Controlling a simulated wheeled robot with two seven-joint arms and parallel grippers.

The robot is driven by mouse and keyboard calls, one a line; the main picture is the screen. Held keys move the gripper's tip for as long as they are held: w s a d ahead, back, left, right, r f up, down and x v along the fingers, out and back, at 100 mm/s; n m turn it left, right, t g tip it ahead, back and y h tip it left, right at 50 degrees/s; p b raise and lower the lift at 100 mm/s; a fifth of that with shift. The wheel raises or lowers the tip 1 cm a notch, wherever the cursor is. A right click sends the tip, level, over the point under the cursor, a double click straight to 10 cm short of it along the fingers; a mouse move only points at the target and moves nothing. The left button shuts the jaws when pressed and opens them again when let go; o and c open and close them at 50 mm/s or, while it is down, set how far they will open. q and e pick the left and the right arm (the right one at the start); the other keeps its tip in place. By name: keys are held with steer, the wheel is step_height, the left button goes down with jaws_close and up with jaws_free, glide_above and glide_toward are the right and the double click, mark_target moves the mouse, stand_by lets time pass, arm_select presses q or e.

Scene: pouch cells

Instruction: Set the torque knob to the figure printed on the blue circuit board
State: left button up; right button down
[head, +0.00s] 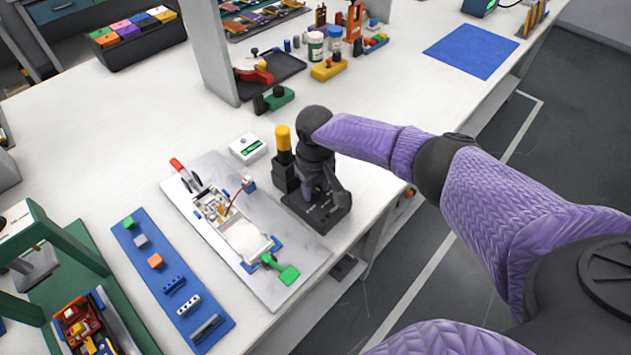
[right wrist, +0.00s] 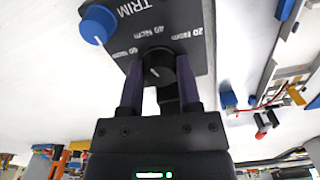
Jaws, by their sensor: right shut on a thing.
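A black torque unit (head: 322,212) stands at the table's right edge. In the right wrist view its panel (right wrist: 195,20) has a black torque knob (right wrist: 160,66) with a pale pointer mark. Printed figures of 20, 40 and 60 Ncm lie around it. A blue knob (right wrist: 97,25) beside the word TRIM is at left. My right gripper (right wrist: 158,82) is shut on the torque knob, one finger on each side. A small blue piece with a red wire (head: 249,184), possibly the circuit board, sits on the pale fixture; no figure on it is readable. My left gripper is out of view.
A yellow-topped driver (head: 284,142) stands upright against the unit. A white meter (head: 248,148) is just left of it. The pale fixture plate (head: 290,262) and a blue strip with blocks (head: 135,262) lie to the left.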

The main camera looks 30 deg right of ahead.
mark_target(315, 188)
steer(key=n, duration=0.3)
steer(key=shift+p, duration=0.35)
steer(key=shift+n, duration=1.7)
steer(key=shift+c, duration=1.4)
jaws_free()
step_height(315, 188, up, 10)
steer(key=p, duration=0.4)
steer(key=shift+f, duration=0.25)
steer(key=shift+r, duration=0.25)
